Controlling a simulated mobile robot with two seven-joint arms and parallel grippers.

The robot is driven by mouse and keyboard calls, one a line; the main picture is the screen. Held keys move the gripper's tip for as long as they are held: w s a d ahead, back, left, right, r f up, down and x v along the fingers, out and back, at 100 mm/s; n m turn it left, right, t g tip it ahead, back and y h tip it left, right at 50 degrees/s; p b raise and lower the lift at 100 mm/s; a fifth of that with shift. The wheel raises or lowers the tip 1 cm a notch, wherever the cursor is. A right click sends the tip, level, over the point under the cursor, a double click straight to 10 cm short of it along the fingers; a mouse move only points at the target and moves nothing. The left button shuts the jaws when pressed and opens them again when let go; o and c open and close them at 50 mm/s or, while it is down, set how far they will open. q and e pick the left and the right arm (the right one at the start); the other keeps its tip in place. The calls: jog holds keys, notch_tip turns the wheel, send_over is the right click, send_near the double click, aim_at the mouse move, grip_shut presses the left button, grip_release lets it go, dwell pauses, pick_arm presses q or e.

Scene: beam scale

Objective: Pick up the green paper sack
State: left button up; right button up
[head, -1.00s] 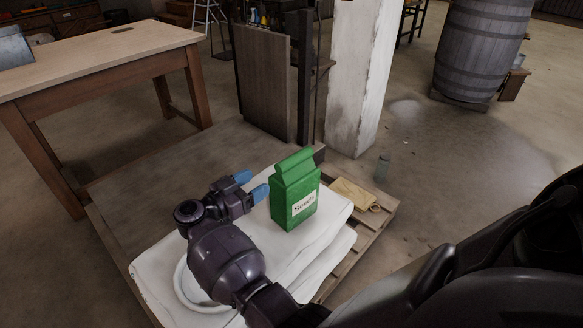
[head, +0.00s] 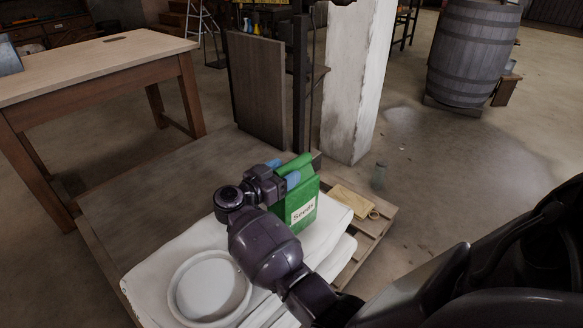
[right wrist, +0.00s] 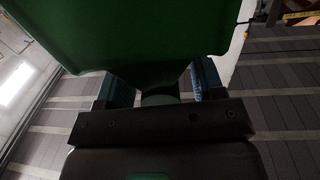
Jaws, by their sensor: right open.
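The green paper sack (head: 296,210), with a white "Seeds" label and a folded top, stands upright on the white sacks (head: 325,236) stacked on the pallet. My right gripper (head: 283,172) is at the sack's upper part, with its blue fingertips by the folded top. In the right wrist view the green sack (right wrist: 140,40) fills the upper middle, and its narrow end reaches between the two spread fingers (right wrist: 158,85). The right gripper is open. I cannot tell whether the fingers touch the sack. My left gripper is not in view.
A white round dish (head: 209,287) lies on the white sacks in front. A tan block (head: 350,201) lies on the pallet (head: 378,232) to the right. A wooden table (head: 95,70) stands at left, a white pillar (head: 352,85) behind.

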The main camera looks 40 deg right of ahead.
jog(key=shift+c, duration=0.3)
grip_shut()
jog(key=shift+w+r, duration=0.1)
jog(key=shift+r, duration=0.1)
jog(key=shift+r, duration=0.1)
